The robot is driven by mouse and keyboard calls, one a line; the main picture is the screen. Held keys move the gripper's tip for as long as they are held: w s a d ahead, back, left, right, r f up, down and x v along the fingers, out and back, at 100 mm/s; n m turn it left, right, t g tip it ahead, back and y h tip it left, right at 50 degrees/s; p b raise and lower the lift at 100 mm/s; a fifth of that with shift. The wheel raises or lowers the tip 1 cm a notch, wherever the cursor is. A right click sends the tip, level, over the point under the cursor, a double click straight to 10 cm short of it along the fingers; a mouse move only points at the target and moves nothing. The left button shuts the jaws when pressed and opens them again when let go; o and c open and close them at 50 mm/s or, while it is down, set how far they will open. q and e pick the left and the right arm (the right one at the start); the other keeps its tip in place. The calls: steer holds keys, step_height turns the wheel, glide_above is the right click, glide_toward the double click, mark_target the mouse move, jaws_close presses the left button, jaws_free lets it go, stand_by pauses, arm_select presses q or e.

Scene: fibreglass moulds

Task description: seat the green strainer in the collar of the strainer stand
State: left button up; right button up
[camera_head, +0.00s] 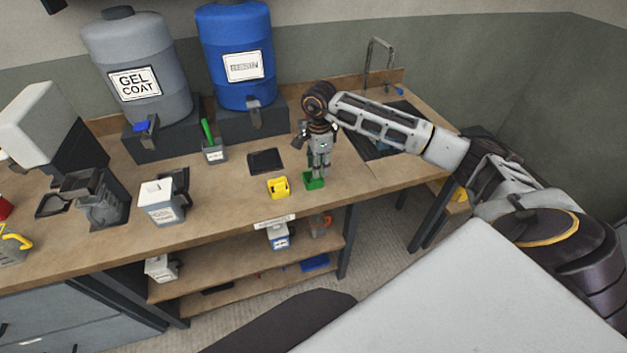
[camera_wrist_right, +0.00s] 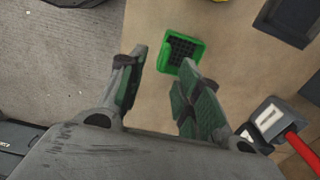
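The green strainer (camera_head: 314,183) is a small square tub on the bench near its front edge. In the right wrist view the strainer (camera_wrist_right: 181,50) shows a dark mesh inside a green rim. My right gripper (camera_head: 319,168) points down above it. In the right wrist view its fingers (camera_wrist_right: 163,60) are apart and empty, with the strainer just beyond the tips. A dark stand with an open ring (camera_head: 62,204) at the left of the bench may be the strainer stand; I cannot tell for certain. My left gripper is not in view.
A yellow tub (camera_head: 278,187) sits close left of the green strainer, with a dark tray (camera_head: 266,161) behind. A white container (camera_head: 160,203) stands further left. Grey (camera_head: 137,75) and blue (camera_head: 236,50) drums stand at the back. A red-handled item (camera_wrist_right: 300,150) shows in the wrist view.

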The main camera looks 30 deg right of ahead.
steer(key=shift+w+a+f+p, duration=0.1)
steer(key=shift+f+p, duration=0.1)
steer(key=shift+f, duration=0.2)
steer(key=shift+w+a+f+p, duration=0.1)
steer(key=shift+f+p, duration=0.1)
steer(key=shift+f, duration=0.2)
steer(key=shift+w+f+p, duration=0.1)
steer(key=shift+f+p, duration=0.3)
steer(key=shift+f, duration=1.4)
jaws_close()
